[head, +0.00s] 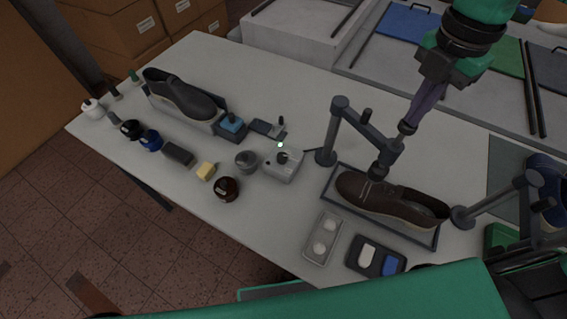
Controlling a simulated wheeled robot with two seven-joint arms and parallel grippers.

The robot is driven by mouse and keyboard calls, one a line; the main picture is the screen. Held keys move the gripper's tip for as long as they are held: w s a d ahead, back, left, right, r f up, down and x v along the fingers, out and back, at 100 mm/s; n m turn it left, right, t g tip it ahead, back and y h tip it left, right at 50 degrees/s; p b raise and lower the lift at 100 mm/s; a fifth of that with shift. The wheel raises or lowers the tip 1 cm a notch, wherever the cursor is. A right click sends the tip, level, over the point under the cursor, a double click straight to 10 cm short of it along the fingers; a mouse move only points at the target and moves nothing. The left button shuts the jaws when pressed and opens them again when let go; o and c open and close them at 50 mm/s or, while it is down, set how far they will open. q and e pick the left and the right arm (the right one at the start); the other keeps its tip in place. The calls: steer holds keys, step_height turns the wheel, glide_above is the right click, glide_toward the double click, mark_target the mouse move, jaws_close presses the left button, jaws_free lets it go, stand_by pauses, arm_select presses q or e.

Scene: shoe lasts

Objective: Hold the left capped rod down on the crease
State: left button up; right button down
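A brown shoe (407,204) lies in a dark frame (330,208) at the right of the table. A dark post (326,146) beside it carries a sideways arm (362,128). The left capped rod (383,158) stands tilted at this arm's end. Its lower end appears to rest on the shoe's upper, near the crease. My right gripper (411,120) comes from the upper right. Its fingers look shut together, with the tips at the rod's top cap, apparently touching it. The exact contact is too small to tell. My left gripper is not in view.
A second post (461,217) with an arm stands right of the shoe. A tray with two pale discs (323,240) and a dark tray (367,266) lie in front. A grey box with a knob (283,166), several jars and a dark shoe (180,97) stand left.

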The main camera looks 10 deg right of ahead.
steer(key=shift+f+b, duration=1.1)
steer(key=shift+f, duration=0.2)
steer(key=shift+s+f, duration=0.1)
steer(key=shift+f, duration=0.05)
steer(key=shift+r, duration=0.3)
stand_by(1.0)
steer(key=shift+f+b, duration=0.15)
steer(key=shift+b, duration=0.4)
stand_by(0.5)
steer(key=shift+r, duration=0.2)
step_height(320, 180, up, 5)
steer(key=p, duration=0.4)
steer(key=shift+r, duration=0.15)
stand_by(0.4)
